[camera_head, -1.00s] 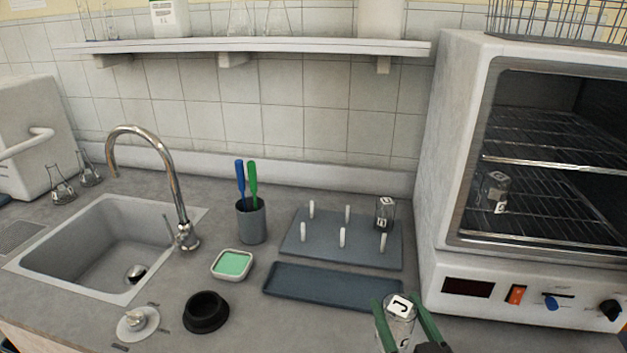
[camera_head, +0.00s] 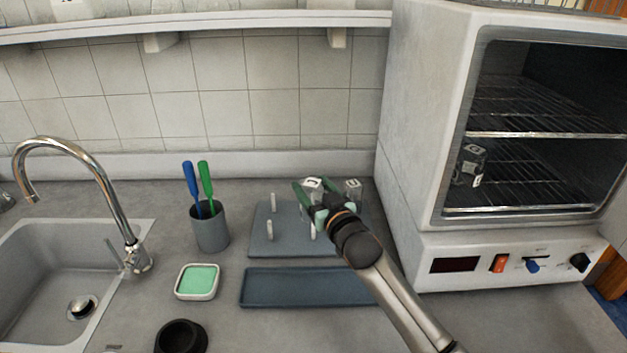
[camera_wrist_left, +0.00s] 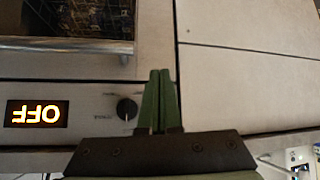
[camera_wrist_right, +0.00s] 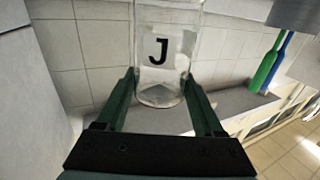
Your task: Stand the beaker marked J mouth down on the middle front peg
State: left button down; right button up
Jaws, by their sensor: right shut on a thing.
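The beaker marked J (camera_wrist_right: 163,50) is clear glass with a black J on a white label. My right gripper (camera_wrist_right: 158,82) is shut on it; in the head view, the gripper (camera_head: 312,192) holds it over the back half of the grey peg board (camera_head: 262,243). A white label (camera_head: 313,184) faces up there; which end is the mouth is unclear. The middle front peg (camera_head: 313,233) shows just below the gripper, apart from the beaker. My arm hides the front right peg. My left gripper (camera_wrist_left: 160,98) is shut and empty, in front of the oven panel in its wrist view.
Another labelled beaker (camera_head: 353,188) stands at the board's back right, close beside my right gripper. A blue-grey tray (camera_head: 300,288) lies in front. A brush cup (camera_head: 210,229) and green sponge dish (camera_head: 197,281) are left. The oven (camera_head: 425,130) at right holds a beaker (camera_head: 470,163).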

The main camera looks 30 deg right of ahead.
jog(key=shift+w+d+r, duration=0.35)
jog(key=shift+w+d, duration=0.15)
jog(key=shift+w, duration=0.1)
jog(key=shift+f, duration=0.85)
jog(key=shift+f+b, duration=2.3)
jog(key=shift+f, duration=1.4)
